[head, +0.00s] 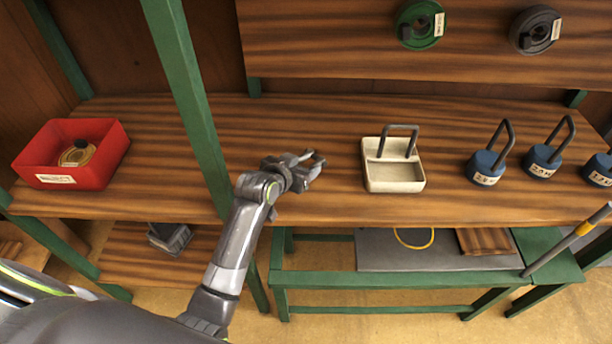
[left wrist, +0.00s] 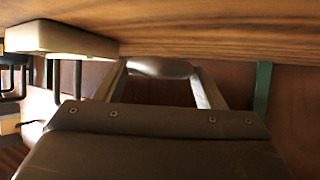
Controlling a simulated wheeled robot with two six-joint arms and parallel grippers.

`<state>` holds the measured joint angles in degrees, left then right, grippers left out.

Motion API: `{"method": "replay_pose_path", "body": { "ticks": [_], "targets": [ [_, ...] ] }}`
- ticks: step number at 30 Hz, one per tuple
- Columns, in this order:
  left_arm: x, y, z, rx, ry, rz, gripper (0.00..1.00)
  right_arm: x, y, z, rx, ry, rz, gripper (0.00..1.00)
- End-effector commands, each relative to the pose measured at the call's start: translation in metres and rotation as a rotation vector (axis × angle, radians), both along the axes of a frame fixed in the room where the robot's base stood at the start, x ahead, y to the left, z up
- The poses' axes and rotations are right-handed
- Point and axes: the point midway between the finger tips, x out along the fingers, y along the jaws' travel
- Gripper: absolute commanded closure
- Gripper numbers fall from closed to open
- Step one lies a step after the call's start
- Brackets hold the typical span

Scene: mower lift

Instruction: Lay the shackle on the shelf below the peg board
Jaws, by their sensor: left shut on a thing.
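My left gripper (head: 312,166) is above the wooden shelf (head: 290,125), left of the cream caddy. It is shut on a small grey rounded piece, which I take to be the shackle (left wrist: 160,67), between the fingertips in the left wrist view. In the head view the piece is hard to tell from the fingers. The left wrist view is upside down and shows the piece close to the shelf top; I cannot tell whether it touches. The board (head: 330,50) above the shelf carries a green disc (head: 419,25) and a black disc (head: 535,31). My right gripper is not in view.
The cream caddy (head: 394,184) with a grey handle stands right of the gripper. Several blue weights (head: 486,168) with loop handles stand further right. A red bin (head: 108,148) is at the left. A green post (head: 190,100) rises left of the gripper. The shelf behind the gripper is clear.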

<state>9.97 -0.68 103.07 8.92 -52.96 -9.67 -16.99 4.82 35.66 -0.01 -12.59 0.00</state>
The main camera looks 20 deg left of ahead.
Motion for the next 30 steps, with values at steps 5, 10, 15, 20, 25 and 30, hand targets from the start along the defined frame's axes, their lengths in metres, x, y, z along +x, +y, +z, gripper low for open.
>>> {"method": "replay_pose_path", "body": {
  "ticks": [5,10,15,20,25,30],
  "targets": [
    [0.0,0.0,-0.017,-0.002,-0.001,0.0,0.73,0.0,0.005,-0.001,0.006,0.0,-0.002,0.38],
    [0.0,0.0,-0.041,-0.003,-0.002,0.0,0.73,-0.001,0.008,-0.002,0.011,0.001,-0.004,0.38],
    [0.001,0.0,-0.046,-0.001,-0.005,0.0,0.73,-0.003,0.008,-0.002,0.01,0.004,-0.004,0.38],
    [0.001,0.0,-0.046,-0.001,-0.005,0.0,0.73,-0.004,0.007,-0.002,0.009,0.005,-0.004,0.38],
    [0.0,0.0,-0.05,0.0,-0.002,0.0,0.32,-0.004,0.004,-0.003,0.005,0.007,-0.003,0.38],
    [0.0,0.0,-0.049,0.0,-0.001,0.0,0.15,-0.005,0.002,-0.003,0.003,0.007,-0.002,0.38]
  ]
}}
